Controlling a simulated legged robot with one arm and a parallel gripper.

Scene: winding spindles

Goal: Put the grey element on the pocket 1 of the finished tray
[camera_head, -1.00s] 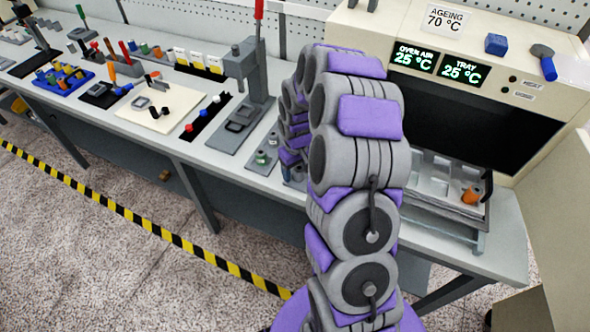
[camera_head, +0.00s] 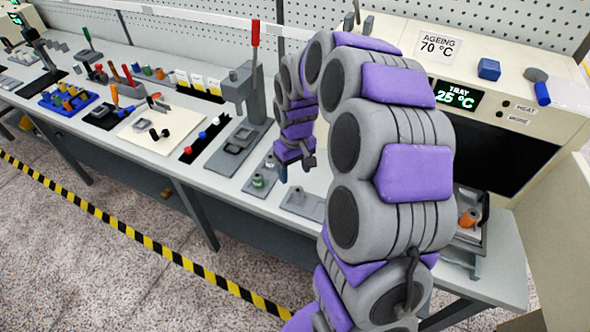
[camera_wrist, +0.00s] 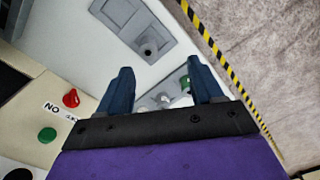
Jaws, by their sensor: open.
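My gripper (camera_head: 296,168) hangs above the bench, open, with its dark blue fingers spread. In the wrist view, the gripper (camera_wrist: 163,88) has a small pale grey piece (camera_wrist: 163,101) and a green-marked piece (camera_wrist: 185,84) showing between its fingers, apart from them. Another small grey round piece (camera_wrist: 148,49) stands on a grey plate (camera_wrist: 118,10) beyond the fingertips. I cannot tell which of these is the grey element. A tray (camera_head: 478,238) with an orange piece (camera_head: 469,217) stands at the right, partly behind my arm. I cannot tell whether it is the finished tray, and no pocket number is readable.
A lever press (camera_head: 246,95) stands left of my gripper. A blue tray (camera_head: 84,112) of coloured pieces and a cream board (camera_head: 180,125) lie farther left. The ageing oven (camera_head: 520,130) rises behind my arm. Red (camera_wrist: 71,98) and green (camera_wrist: 47,135) buttons show in the wrist view.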

